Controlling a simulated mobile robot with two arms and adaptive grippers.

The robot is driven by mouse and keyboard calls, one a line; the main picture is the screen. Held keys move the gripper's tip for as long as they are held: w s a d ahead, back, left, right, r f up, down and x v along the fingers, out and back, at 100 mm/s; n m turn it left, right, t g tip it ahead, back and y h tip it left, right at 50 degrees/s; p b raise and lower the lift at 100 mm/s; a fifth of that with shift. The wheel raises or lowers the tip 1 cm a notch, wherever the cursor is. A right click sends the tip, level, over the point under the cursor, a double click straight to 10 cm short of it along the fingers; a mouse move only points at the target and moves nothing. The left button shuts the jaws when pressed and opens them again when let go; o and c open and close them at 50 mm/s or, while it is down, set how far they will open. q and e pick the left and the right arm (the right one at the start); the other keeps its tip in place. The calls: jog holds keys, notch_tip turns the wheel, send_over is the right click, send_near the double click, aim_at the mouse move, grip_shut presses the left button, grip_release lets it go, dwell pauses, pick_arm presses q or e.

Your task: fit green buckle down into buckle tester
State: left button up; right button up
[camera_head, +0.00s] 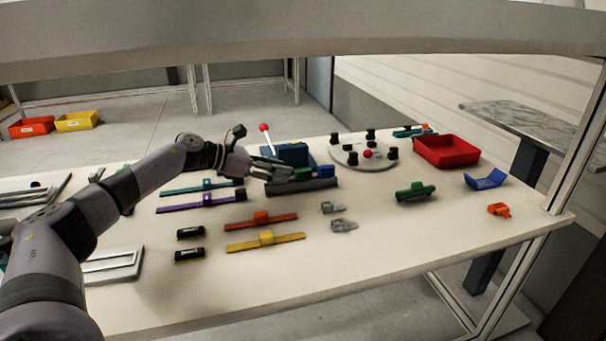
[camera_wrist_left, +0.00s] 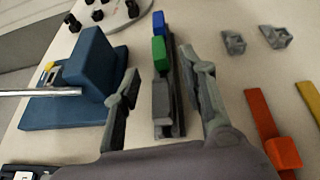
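The green buckle (camera_wrist_left: 159,50) stands in a dark rack (camera_wrist_left: 178,95) between a blue buckle (camera_wrist_left: 158,22) and a grey one (camera_wrist_left: 161,96). In the head view it shows small in the rack (camera_head: 316,184). My left gripper (camera_head: 279,168) is over the rack. In the left wrist view its fingers (camera_wrist_left: 160,64) are spread on both sides of the row, with nothing held. The tips appear near the green buckle; I cannot tell whether they touch it. A blue lever device (camera_wrist_left: 95,65), apparently the buckle tester, stands beside the rack; its lever has a red knob (camera_head: 264,127). My right gripper is not in view.
Orange (camera_head: 261,220) and yellow (camera_head: 265,241) straps and grey parts (camera_head: 343,226) lie in front. A round plate with black knobs (camera_head: 357,153), a red tray (camera_head: 446,151) and a green part (camera_head: 416,191) are to the right. The front right table is mostly clear.

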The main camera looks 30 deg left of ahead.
aim_at(300, 170)
pick_arm(q)
jog(key=shift+r+x, duration=0.15)
jog(key=shift+x, duration=1.4)
jog(key=shift+r+x, duration=0.15)
jog(key=shift+x, duration=1.4)
jog(key=shift+c, duration=0.2)
grip_shut()
